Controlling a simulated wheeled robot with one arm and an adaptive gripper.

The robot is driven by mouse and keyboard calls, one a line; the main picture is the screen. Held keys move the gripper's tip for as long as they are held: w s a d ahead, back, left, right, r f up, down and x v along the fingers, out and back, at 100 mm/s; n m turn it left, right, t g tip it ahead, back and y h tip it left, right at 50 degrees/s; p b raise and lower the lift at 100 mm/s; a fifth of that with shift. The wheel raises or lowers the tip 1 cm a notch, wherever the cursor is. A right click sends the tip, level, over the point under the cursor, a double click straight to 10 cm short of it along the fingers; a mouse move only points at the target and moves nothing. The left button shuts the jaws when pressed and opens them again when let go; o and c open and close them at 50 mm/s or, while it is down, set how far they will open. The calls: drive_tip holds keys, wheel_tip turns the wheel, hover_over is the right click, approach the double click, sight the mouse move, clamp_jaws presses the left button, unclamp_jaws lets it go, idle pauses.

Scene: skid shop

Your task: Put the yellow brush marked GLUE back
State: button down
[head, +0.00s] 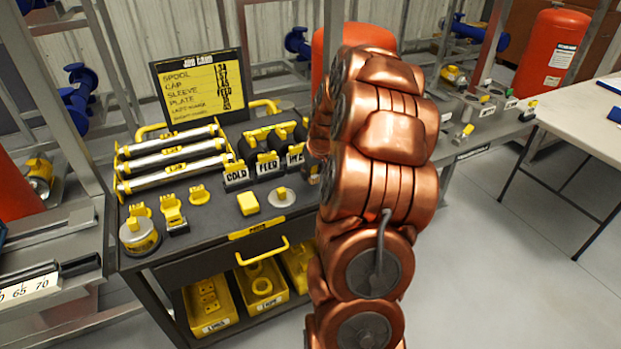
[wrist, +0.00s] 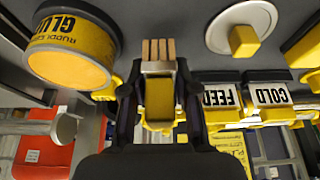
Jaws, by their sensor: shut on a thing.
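My gripper (wrist: 159,92) is shut on a yellow brush (wrist: 158,105) with a metal ferrule and tan bristles, seen in the wrist view between the two dark fingers. No marking shows on the brush. A round yellow tin (wrist: 68,62) marked GLUE, upside down in this view, stands beside the gripper at upper left, apart from the bristles. In the head view my arm hides the gripper, the brush and this tin. I cannot tell how high the brush is above the dark cart top (head: 217,214).
Labelled holders COLD (wrist: 272,97) and FEED (wrist: 222,98) and a pale disc with a yellow knob (wrist: 243,38) are near the gripper.

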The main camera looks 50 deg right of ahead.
sight(310, 180)
drive_tip(key=shift+w+f, duration=0.2)
drive_tip(key=shift+w, duration=0.1)
drive_tip(key=shift+f+p, duration=0.6)
drive_tip(key=shift+f, duration=1)
drive_tip(key=shift+f, duration=0.2)
drive_tip(key=c, duration=0.9)
unclamp_jaws()
drive_tip(key=shift+r, duration=0.15)
